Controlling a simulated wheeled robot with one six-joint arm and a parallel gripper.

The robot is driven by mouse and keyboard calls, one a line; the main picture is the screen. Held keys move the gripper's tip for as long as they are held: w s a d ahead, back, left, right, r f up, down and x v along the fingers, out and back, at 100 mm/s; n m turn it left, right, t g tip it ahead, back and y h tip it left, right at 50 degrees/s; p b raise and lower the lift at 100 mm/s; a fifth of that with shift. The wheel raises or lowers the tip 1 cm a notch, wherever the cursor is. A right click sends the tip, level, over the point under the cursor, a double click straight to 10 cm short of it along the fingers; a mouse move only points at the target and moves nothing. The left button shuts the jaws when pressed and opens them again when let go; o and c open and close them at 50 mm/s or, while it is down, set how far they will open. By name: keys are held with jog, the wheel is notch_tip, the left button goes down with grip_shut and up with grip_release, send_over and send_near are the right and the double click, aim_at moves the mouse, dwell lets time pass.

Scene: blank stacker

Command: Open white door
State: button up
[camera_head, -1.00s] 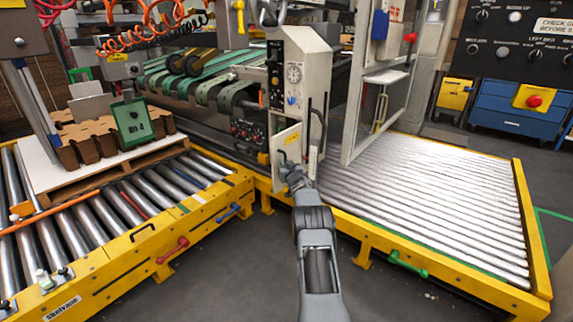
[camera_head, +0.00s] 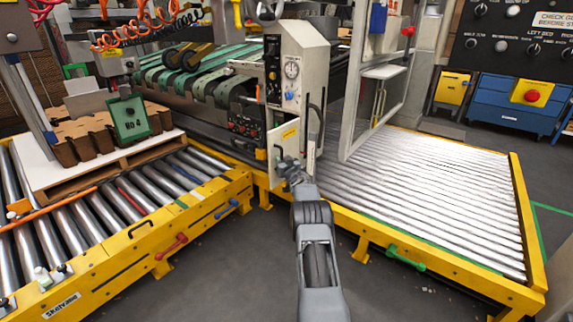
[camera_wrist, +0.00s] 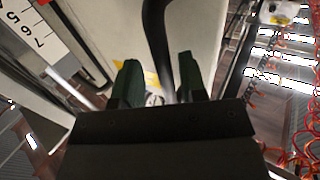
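The white door (camera_head: 288,138) is a small pale panel with a yellow label, low on the front of the tall white cabinet (camera_head: 305,75). In the wrist view, a pale panel (camera_wrist: 195,35) with a yellow mark fills the upper middle. A dark curved handle (camera_wrist: 157,35) runs down in front of it to between my fingers. My gripper (camera_wrist: 160,85) has its two green fingertips apart, with the handle between them, nearer the right one. Contact on both sides cannot be seen. In the head view my gripper (camera_head: 292,172) is at the door's lower edge and hides part of it.
A yellow-framed roller conveyor (camera_head: 425,200) lies to the right and another (camera_head: 130,215) to the left, with a pallet of brown stacks. An open-framed clear guard door (camera_head: 375,90) stands right of the cabinet. Grey floor (camera_head: 220,275) is free in front.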

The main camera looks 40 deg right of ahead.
jog(key=p+v, duration=0.3)
jog(key=v, duration=1)
jog(key=shift+s, duration=0.35)
jog(key=shift+a, duration=0.15)
jog(key=shift+r, duration=0.1)
jog(key=s+a+r+g+p, duration=0.2)
jog(key=a+r+p, duration=0.4)
jog(key=r, duration=0.3)
jog(key=s+a+r+g+y+p, duration=0.1)
jog(key=s+a+r+g+p, duration=0.1)
jog(key=a+r+p, duration=0.65)
jog(key=s+a+r+g+p, duration=0.3)
jog(key=a+r, duration=0.2)
jog(key=r, duration=0.6)
jog(key=s+a+r+n+g+y+p, duration=0.1)
jog(key=s+a+r+p, duration=0.3)
jog(key=s, duration=0.4)
jog(key=s+a+r+n+g+y+p, duration=0.1)
jog(key=s+a+r+g+p, duration=0.2)
jog(key=s+a, duration=0.3)
jog(key=s+a+r+n+g+y+p, duration=0.1)
jog(key=s+a+r+p, duration=0.3)
jog(key=s, duration=0.6)
jog(key=shift+s+a+r+g+y+p, duration=0.35)
jog(key=shift+a+g+y+p, duration=0.05)
jog(key=shift+a+g+p, duration=0.55)
jog(key=shift+c, duration=0.2)
